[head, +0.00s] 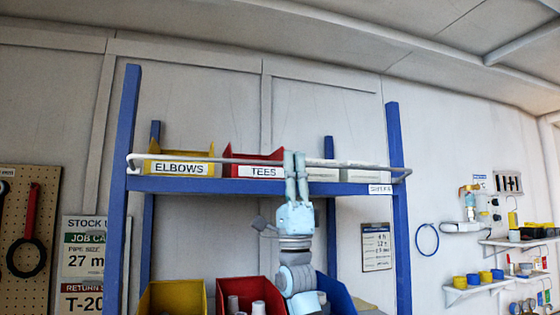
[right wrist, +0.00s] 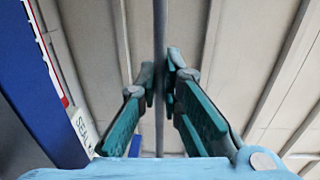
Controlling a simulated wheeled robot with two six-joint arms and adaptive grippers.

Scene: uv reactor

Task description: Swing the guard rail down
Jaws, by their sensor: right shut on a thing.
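The guard rail (head: 222,160) is a thin grey bar across the front of the blue rack's upper shelf. It stands raised in front of the bins, with its bent ends at the two front posts. My right gripper (head: 294,156) reaches up from below, right of the middle of the rail, with its fingers at the bar. In the right wrist view the rail (right wrist: 159,35) runs between the fingertips of my right gripper (right wrist: 160,80), which are shut on it. My left gripper is not in view.
A yellow ELBOWS bin (head: 180,168) and a red TEES bin (head: 255,170) stand behind the rail. Lower bins, including a yellow one (head: 172,298), stand beneath. The blue right post (head: 397,220) is near; small wall shelves (head: 490,288) are farther right.

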